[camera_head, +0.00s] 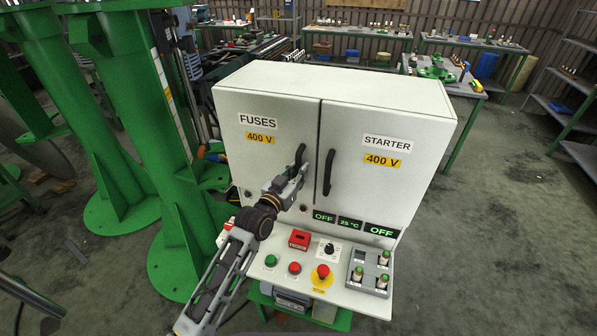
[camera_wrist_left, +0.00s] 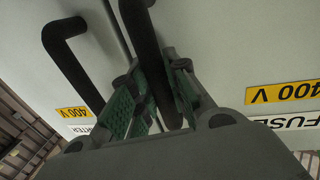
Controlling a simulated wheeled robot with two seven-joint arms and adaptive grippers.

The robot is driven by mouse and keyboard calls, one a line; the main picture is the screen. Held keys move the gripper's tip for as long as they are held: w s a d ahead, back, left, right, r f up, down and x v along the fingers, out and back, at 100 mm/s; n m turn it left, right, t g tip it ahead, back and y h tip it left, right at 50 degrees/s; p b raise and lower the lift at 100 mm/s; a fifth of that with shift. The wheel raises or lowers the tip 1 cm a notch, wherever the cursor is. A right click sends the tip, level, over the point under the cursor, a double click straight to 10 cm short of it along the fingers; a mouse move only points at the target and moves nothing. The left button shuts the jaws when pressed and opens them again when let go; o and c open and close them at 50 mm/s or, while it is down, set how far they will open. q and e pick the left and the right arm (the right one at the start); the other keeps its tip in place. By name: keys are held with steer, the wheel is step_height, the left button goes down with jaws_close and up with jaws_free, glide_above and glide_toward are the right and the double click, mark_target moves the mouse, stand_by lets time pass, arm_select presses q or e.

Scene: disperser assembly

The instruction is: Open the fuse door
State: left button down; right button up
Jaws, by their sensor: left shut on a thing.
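The white control cabinet has a fuse door (camera_head: 259,165) on the left, marked FUSES and 400 V, and a starter door (camera_head: 371,180) on the right. Both doors look closed. My left gripper (camera_head: 299,172) is at the black fuse door handle (camera_head: 301,153), its fingers on either side of it. In the left wrist view the green-padded fingers (camera_wrist_left: 160,100) are shut on the dark handle bar (camera_wrist_left: 144,40). The starter door handle (camera_wrist_left: 72,62) stands free beside them. My right gripper is not in view.
Below the doors is a sloped panel with a red box (camera_head: 299,239), buttons, a yellow-based emergency stop (camera_head: 322,275) and a grey block (camera_head: 369,272) with green-topped pieces. A green column (camera_head: 150,130) stands close on the left. The floor to the right is clear.

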arm_select(q)
steer(key=shift+s+a, duration=0.15)
steer(key=shift+s, duration=0.05)
stand_by(0.3)
